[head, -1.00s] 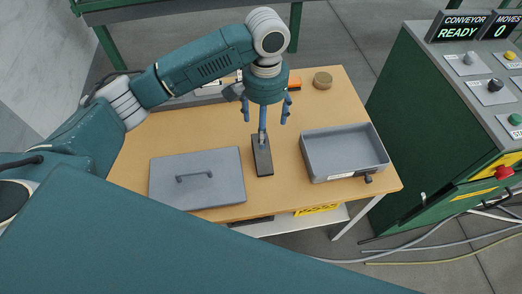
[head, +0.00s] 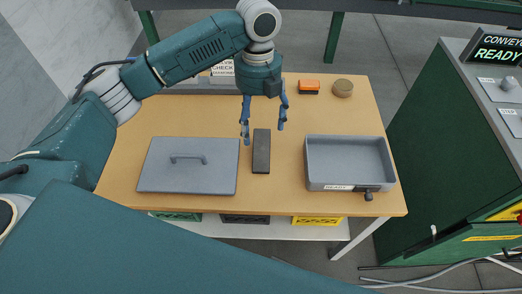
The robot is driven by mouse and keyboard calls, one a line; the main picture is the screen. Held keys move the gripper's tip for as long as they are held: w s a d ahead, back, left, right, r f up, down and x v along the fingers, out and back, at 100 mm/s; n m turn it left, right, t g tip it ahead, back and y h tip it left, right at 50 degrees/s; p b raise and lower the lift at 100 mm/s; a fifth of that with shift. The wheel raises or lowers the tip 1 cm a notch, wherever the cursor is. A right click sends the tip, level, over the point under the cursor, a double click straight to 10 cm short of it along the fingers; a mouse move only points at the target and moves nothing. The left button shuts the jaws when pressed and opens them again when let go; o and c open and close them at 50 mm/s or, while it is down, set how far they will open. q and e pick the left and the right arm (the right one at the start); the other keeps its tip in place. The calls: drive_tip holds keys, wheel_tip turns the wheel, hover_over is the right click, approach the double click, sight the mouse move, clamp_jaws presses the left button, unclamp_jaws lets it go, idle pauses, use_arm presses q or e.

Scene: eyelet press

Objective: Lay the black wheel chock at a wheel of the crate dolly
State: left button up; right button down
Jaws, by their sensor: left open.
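A dark, flat rectangular block (head: 261,158) lies on the wooden table, between a grey lid and a grey tray. I cannot tell whether it is the wheel chock. My left gripper (head: 264,129) is open, its blue fingers pointing down at the far end of the block. No object shows between the fingers. I cannot tell exactly how high the fingertips are above the table. No crate dolly or wheel is in view. My right gripper is not in view.
The grey lid (head: 158,177) with a handle lies left and the grey tray (head: 312,178) right on the table (head: 285,205). A green conveyor cabinet (head: 430,130) stands to the right.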

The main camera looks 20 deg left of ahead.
sight(258, 147)
use_arm(q)
drive_tip(key=shift+f, duration=0.15)
drive_tip(key=shift+m, duration=0.3)
drive_tip(key=f, duration=0.5)
drive_tip(key=shift+s+f, duration=0.1)
drive_tip(key=shift+s, duration=0.25)
wheel_tip(258, 147, down, 4)
drive_tip(key=shift+s+f+p, duration=0.1)
drive_tip(key=shift+s+p, duration=0.05)
drive_tip(key=shift+p, duration=0.55)
drive_tip(key=shift+f, duration=0.55)
drive_tip(key=c, duration=1.6)
drive_tip(key=shift+r, duration=0.1)
